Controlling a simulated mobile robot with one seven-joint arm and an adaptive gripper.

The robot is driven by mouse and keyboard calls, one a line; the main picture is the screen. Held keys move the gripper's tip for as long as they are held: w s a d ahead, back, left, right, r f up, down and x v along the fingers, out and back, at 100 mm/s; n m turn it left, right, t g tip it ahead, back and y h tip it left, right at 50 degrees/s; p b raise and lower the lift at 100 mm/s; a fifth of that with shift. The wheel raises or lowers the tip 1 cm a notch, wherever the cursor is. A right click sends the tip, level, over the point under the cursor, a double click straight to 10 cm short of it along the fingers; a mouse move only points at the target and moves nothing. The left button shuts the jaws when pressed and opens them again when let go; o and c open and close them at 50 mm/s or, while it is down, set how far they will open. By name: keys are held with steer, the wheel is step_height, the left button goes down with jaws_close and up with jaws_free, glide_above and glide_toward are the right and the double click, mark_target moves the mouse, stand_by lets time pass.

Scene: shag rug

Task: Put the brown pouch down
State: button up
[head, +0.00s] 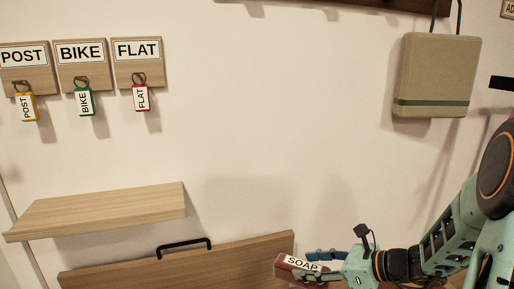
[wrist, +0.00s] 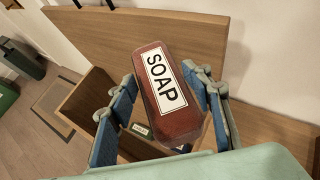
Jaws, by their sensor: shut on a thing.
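The brown pouch (wrist: 180,118) is reddish-brown with rounded edges and a white SOAP label. It also shows at the bottom of the head view (head: 284,271). My gripper (wrist: 166,82) is shut on it, with one blue finger pad on each side. In the head view my gripper (head: 322,262) holds it in front of a wooden panel (head: 190,268) with a black handle. In the wrist view the pouch is above an open wooden compartment (wrist: 85,97). Small labelled things (wrist: 141,129) lie inside, partly hidden by the pouch and gripper.
A bare wooden shelf (head: 100,211) is on the wall at left. Above it hang POST (head: 27,106), BIKE (head: 84,101) and FLAT (head: 141,97) key tags. A beige bag (head: 436,75) hangs at right. A mat (wrist: 58,98) and dark bin (wrist: 22,60) are on the floor.

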mark_target(309, 268)
step_height(309, 268, up, 22)
steer(key=p, duration=2.6)
steer(key=shift+r, duration=0.2)
